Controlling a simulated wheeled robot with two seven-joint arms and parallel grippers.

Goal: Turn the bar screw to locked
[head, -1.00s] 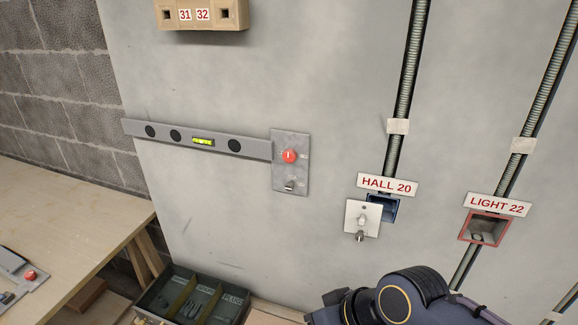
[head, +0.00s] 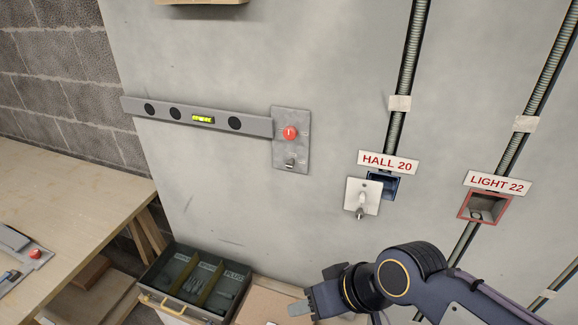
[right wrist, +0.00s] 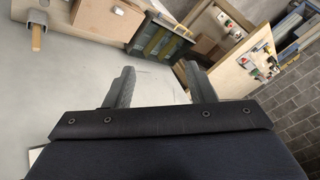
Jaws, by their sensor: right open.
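A grey bar (head: 190,117) with a yellow-green level vial (head: 203,119) is against the grey wall. Its right end meets a metal plate (head: 291,158). A round red screw knob (head: 290,132) with a small white mark sits on this plate, above a small metal peg (head: 290,161). My right gripper (head: 308,302) is low in the head view, below the plate and apart from it. In the right wrist view its two fingers stand apart with nothing between them (right wrist: 155,78). My left gripper is not in view.
A tray with compartments (head: 197,283) stands below the bar. A wooden table (head: 70,215) is at the left. To the right are a white switch plate (head: 362,196), a blue box (head: 382,184), a red-rimmed box (head: 485,207) and conduits. The wall before the knob is clear.

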